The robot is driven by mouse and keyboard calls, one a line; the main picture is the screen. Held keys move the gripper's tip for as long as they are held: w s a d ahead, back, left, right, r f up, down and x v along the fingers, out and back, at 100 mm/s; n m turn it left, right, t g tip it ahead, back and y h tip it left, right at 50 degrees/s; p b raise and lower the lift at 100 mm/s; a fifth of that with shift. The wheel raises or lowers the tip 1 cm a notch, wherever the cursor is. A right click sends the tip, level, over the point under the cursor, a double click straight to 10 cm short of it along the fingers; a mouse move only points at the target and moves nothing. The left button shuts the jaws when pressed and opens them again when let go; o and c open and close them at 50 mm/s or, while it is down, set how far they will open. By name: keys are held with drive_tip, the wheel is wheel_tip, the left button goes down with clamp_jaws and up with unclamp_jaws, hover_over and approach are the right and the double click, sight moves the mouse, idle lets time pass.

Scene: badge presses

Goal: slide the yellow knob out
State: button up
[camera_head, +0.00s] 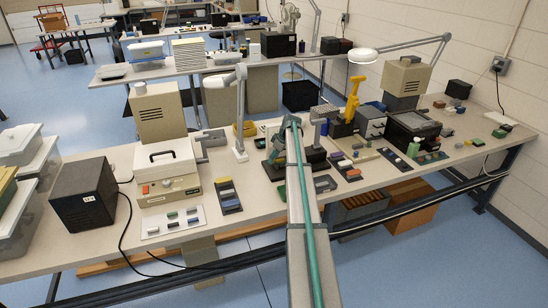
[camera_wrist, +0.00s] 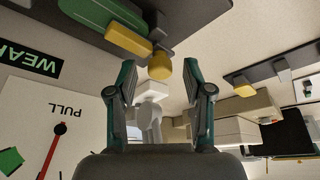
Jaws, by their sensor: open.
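In the wrist view a small yellow knob (camera_wrist: 160,67) sits at the end of a short dark part on a dark grey fixture (camera_wrist: 215,12). My gripper (camera_wrist: 160,78) is open, with one teal-and-grey finger to each side of the knob in the picture. I see no contact with either finger, and I cannot tell how deep the knob lies between them. A longer yellow block (camera_wrist: 128,41) and a green rounded piece (camera_wrist: 95,14) are beside it on the same fixture. In the head view my arm hides most of this spot, and I cannot pick out the knob.
Another yellow piece (camera_wrist: 243,88) is on a rail at the right. In the head view a white lamp (camera_head: 240,110) and a yellow lever (camera_head: 351,98) flank my arm.

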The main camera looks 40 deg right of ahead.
clamp_jaws()
drive_tip(key=shift+w+a+f+b, duration=0.1)
drive_tip(key=shift+a+b, duration=0.25)
drive_tip(key=shift+w+a+b, duration=0.25)
drive_tip(key=shift+a+b, duration=0.35)
drive_tip(key=shift+a, duration=0.3)
unclamp_jaws()
drive_tip(key=shift+w+a, duration=0.1)
